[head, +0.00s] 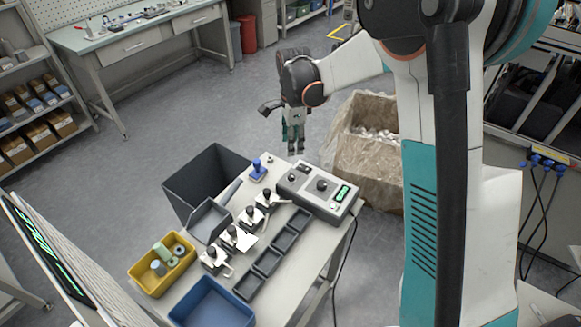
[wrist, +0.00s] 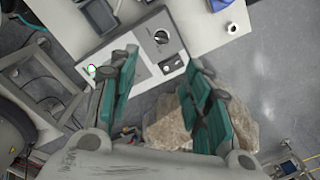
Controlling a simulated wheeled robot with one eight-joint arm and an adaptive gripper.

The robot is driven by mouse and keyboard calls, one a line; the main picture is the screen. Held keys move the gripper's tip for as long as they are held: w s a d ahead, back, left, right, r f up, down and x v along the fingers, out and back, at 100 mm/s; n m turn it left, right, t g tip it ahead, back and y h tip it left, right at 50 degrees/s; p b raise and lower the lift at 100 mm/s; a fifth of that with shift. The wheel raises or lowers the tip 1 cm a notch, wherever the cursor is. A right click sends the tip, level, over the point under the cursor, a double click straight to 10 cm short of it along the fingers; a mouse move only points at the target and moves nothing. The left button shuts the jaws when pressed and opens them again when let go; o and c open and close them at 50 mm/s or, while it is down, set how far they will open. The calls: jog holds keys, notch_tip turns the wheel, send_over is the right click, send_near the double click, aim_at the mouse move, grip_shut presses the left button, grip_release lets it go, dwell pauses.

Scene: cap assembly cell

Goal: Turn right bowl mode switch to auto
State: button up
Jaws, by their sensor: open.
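A grey control box (head: 312,188) stands at the far right of the bench. It has a large black knob (head: 322,185), smaller controls near its far end and a lit green display (head: 343,192). I cannot read which control is the right bowl mode switch. In the wrist view the box (wrist: 118,48) shows the black knob (wrist: 161,37) and a small black-and-white control (wrist: 167,65) between the fingers. My gripper (head: 296,151) points down above the box's far end, open and empty, apart from it. In the wrist view its teal fingers (wrist: 164,73) hide part of the box.
Clamp fixtures (head: 232,237) and dark trays (head: 267,262) line the bench beside the box. A blue stamp-like object (head: 258,169) stands close to it. A yellow bin (head: 150,283) and blue bin (head: 211,307) are nearer. A lined carton (head: 365,160) stands beyond the bench.

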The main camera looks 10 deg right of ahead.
aim_at(292, 174)
jog(key=shift+m, duration=0.3)
jog(key=f+b, duration=0.1)
jog(key=f, duration=0.4)
jog(key=f+b, duration=0.1)
jog(key=f, duration=0.4)
jog(key=f+b, duration=0.1)
jog(key=f, duration=0.3)
jog(key=shift+w+a+f, duration=0.1)
jog(key=shift+w+f, duration=0.15)
jog(key=shift+f, duration=0.15)
grip_shut()
